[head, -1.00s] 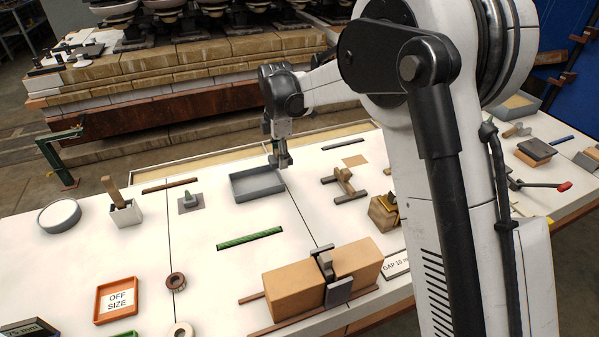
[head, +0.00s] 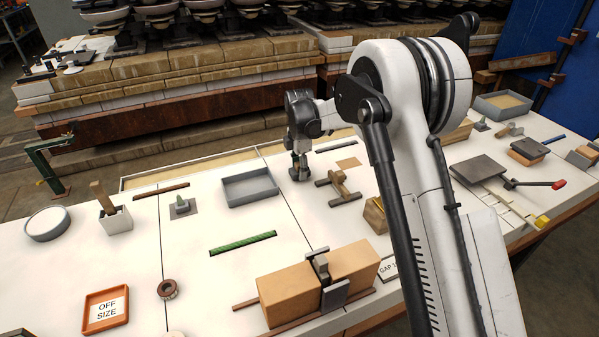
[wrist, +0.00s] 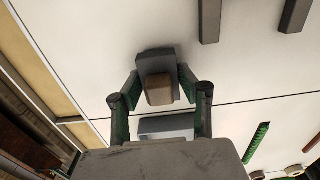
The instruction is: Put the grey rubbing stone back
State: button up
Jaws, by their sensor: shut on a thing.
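My gripper (head: 298,160) is low over the white bench, just right of the open grey tray (head: 270,195). In the wrist view my gripper (wrist: 161,84) is shut, its green-padded fingers on either side of a grey block with a tan part, which I take to be the grey rubbing stone (wrist: 155,62). In the head view the stone shows only as a small grey shape (head: 300,174) under the fingers. I cannot tell whether it touches the bench. The tray shows partly behind my gripper in the wrist view (wrist: 165,124).
A wooden stand (head: 340,187) and a tan square (head: 348,163) lie right of my gripper, with a dark bar (head: 336,145) behind. A green strip (head: 243,243) and a clamped tan block (head: 285,291) lie in front. White bench top is clear between them.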

jog(key=shift+f, duration=0.35)
jog(key=shift+f, duration=0.15)
jog(key=o, duration=1.2)
